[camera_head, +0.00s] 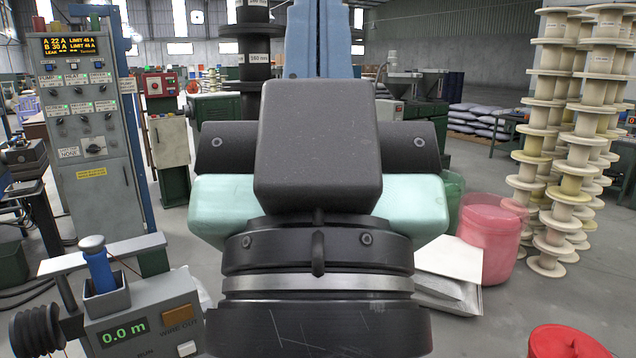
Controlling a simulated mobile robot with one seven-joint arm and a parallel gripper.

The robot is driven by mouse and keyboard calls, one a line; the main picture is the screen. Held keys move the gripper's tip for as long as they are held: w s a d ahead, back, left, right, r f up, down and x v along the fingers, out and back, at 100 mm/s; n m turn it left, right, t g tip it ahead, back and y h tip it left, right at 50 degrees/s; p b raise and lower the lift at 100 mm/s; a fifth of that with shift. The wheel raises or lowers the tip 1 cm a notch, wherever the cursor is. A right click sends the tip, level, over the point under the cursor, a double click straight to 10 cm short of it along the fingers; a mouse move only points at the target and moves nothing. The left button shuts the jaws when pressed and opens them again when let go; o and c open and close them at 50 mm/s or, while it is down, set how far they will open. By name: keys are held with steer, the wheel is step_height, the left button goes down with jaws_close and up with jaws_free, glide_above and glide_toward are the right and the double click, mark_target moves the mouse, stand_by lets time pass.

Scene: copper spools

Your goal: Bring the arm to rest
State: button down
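My own arm (318,270) fills the middle of the head view, seen from close up. It shows dark rounded housings, a mint-green link behind them and a silver band near the bottom. No gripper fingers show, so I cannot see whether my gripper holds anything. The arm hides much of the floor and machinery straight ahead.
A grey control cabinet (92,140) stands at the left. A meter box (145,325) reading 0.0 m is close at the lower left. Stacked cream spools (565,120), a red drum (490,240) and a red lid (565,342) are at the right. Grey floor shows between them.

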step_height(320, 180, up, 10)
steer(key=p, duration=0.7)
steer(key=shift+p, duration=0.4)
